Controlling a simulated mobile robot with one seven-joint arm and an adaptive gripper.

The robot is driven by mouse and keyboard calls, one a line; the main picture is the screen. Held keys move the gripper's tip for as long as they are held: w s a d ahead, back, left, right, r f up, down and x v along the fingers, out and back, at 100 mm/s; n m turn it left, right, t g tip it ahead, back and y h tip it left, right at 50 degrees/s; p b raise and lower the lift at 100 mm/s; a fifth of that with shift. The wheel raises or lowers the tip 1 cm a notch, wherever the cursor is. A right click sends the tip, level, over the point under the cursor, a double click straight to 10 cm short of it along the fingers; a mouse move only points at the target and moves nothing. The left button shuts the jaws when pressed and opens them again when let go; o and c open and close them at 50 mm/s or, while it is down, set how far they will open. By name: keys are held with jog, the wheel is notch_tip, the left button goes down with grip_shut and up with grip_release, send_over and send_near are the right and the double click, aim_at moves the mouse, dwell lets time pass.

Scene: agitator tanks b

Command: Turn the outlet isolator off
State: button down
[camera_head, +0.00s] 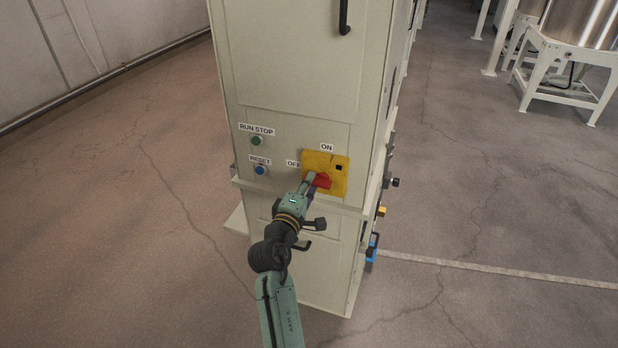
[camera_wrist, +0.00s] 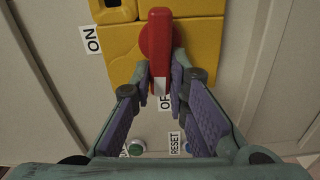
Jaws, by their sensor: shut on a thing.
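The outlet isolator is a yellow plate (camera_head: 340,174) with a red handle (camera_head: 322,181) on the front of the cabinet. The ON label (camera_head: 327,147) is above it and the OFF label (camera_head: 293,163) is at its left, partly covered by my gripper (camera_head: 311,180). In the wrist view the red handle (camera_wrist: 159,45) stands upright in the picture, its white-marked end beside the OFF label (camera_wrist: 165,102). The ON label (camera_wrist: 91,40) is off to the left there. My gripper (camera_wrist: 161,88) is shut on the handle, one finger on each side.
The cabinet (camera_head: 290,65) carries a green button (camera_head: 256,141) labelled RUN STOP and a blue button (camera_head: 260,170) labelled RESET, left of the isolator. Handles and fittings stick out from its right side. A ledge runs below the isolator. The floor at left is clear.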

jog(key=shift+f+n, duration=0.1)
jog(key=shift+n, duration=0.4)
jog(key=c, duration=1.6)
grip_release()
jog(key=shift+o, duration=0.2)
jog(key=v, duration=1.2)
